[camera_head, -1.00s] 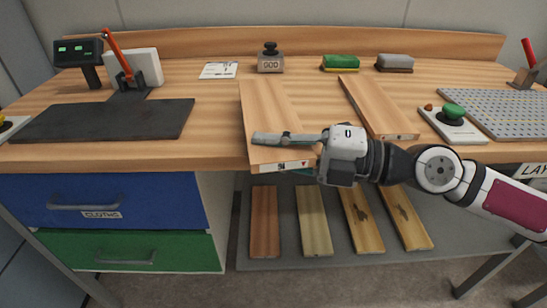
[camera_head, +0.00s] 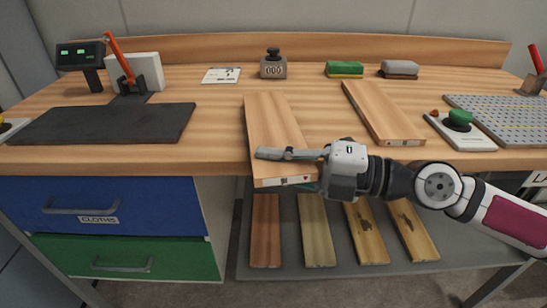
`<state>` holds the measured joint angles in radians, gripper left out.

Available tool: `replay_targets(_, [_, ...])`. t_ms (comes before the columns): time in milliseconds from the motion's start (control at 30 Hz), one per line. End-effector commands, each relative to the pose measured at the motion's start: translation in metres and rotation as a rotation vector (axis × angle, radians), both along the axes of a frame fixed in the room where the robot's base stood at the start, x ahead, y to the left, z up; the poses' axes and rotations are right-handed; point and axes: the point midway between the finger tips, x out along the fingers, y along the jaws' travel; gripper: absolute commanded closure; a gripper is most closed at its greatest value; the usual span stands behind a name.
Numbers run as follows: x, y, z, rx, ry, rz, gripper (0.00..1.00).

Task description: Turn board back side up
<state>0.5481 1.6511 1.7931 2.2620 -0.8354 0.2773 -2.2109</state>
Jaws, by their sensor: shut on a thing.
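A long wooden board (camera_head: 272,118) lies on the bench top, with its near end sticking out past the front edge. A small label shows on its near end face. My gripper (camera_head: 290,166) reaches in from the right at that near end. One finger lies across the board's top face and the other is mostly hidden below it, so the gripper is shut on the board. A second wooden board (camera_head: 382,112) lies apart to the right on the bench.
A dark mat (camera_head: 100,123) and a red-handled clamp (camera_head: 125,65) are at left. A counter (camera_head: 273,66), green sponge (camera_head: 344,69) and grey block (camera_head: 398,69) stand at the back. A green-knobbed device (camera_head: 460,125) and perforated plate (camera_head: 505,115) are at right. Several boards lie on the lower shelf (camera_head: 290,268).

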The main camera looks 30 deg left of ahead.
Motion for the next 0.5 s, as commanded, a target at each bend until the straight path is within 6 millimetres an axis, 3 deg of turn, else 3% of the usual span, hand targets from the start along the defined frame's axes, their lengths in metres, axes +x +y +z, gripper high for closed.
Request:
replay_targets(100, [0.0001, -0.0001, 0.0007, 0.002, -0.002, -0.001, 1.0])
replay_targets(133, [0.0001, -0.0001, 0.0007, 0.002, -0.002, -0.001, 0.79])
replay_targets(200, [0.0001, -0.0001, 0.0007, 0.001, -0.001, -0.001, 0.63])
replay_targets(500, [-0.0001, 0.0, -0.0002, -0.001, 0.001, 0.0, 0.62])
